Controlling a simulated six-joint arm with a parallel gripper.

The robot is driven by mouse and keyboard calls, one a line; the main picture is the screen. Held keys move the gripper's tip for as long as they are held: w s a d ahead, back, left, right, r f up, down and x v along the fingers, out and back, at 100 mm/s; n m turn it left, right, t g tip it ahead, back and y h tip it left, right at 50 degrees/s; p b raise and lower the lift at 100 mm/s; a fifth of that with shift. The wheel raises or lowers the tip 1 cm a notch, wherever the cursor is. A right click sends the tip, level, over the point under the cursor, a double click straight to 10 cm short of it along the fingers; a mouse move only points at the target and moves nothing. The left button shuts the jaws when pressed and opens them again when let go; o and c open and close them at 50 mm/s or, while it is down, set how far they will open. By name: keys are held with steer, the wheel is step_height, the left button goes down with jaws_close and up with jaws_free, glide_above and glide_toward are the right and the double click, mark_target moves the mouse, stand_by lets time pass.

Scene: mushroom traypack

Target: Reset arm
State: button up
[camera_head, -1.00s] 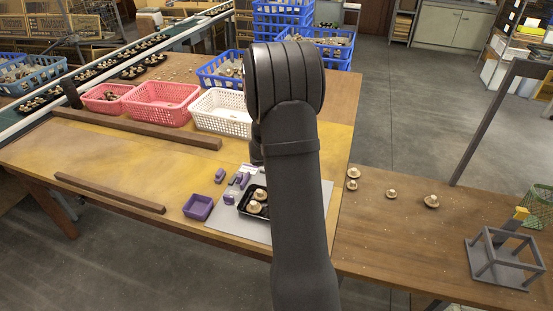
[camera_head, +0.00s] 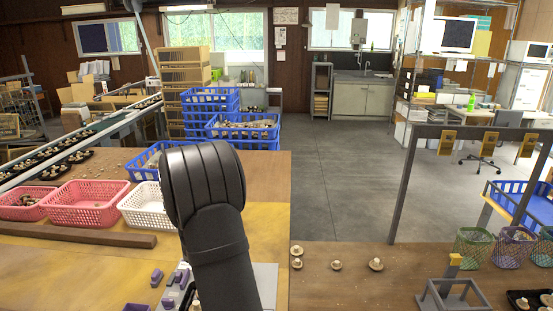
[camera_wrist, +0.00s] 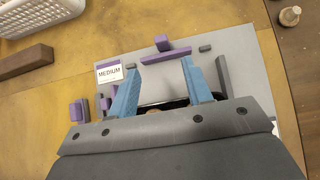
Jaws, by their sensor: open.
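My gripper (camera_wrist: 162,62) is open in the wrist view, with its two blue fingers spread above the grey mat (camera_wrist: 238,75). A dark tray (camera_wrist: 165,104) shows partly between the fingers; the gripper body hides most of it, and I cannot tell what it holds. A white label reading MEDIUM (camera_wrist: 109,74) lies to the left of the fingers. Purple blocks (camera_wrist: 165,50) are around the mat. In the head view my dark arm stands in front of the mat (camera_head: 266,285) and hides the gripper.
A white basket (camera_head: 145,207) and pink baskets (camera_head: 88,207) stand behind a brown bar (camera_head: 75,235). Several mushrooms (camera_head: 336,265) lie on the right table. A grey frame stand (camera_head: 450,293) and a tall dark post (camera_head: 404,190) are farther right. Blue crates (camera_head: 245,128) are stacked behind.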

steer(key=x, duration=1.6)
steer(key=shift+f, duration=0.1)
steer(key=v, duration=1.7)
steer(key=x, duration=1.7)
steer(key=shift+w+f, duration=0.15)
steer(key=shift+f, duration=0.1)
steer(key=s, duration=0.2)
steer(key=shift+s+r, duration=0.35)
steer(key=shift+s, duration=0.05)
steer(key=v, duration=1.7)
